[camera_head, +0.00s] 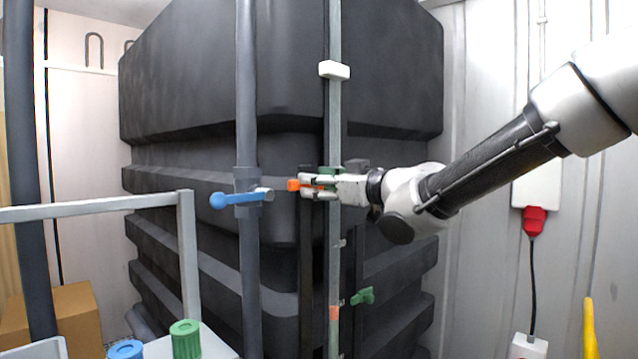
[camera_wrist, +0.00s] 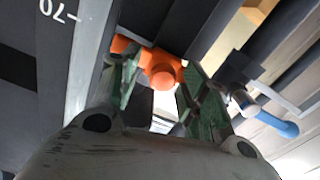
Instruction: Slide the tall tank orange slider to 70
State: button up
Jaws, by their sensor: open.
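The tall tank (camera_head: 285,90) is a dark ribbed vessel with a vertical grey rail (camera_head: 336,120) on its front. The orange slider (camera_head: 293,185) shows just beyond my fingertips in the head view. In the wrist view the orange slider (camera_wrist: 160,72) has a rounded knob at the far end of my gripper (camera_wrist: 158,85). My gripper (camera_head: 318,186) reaches in from the right, open, with its green-padded fingers on either side of the knob. I cannot tell whether they touch it. A printed 70 mark (camera_wrist: 57,12) appears upside down on the grey strip, near the slider.
A grey pipe with a blue-handled valve (camera_head: 240,198) stands left of the slider. A white block (camera_head: 334,70) sits higher on the rail; an orange piece (camera_head: 333,313) and a green valve handle (camera_head: 362,296) are lower. A grey frame (camera_head: 100,207) stands at left.

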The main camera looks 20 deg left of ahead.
jog(key=v, duration=1.1)
jog(key=shift+s+d, duration=0.15)
jog(key=shift+d, duration=0.15)
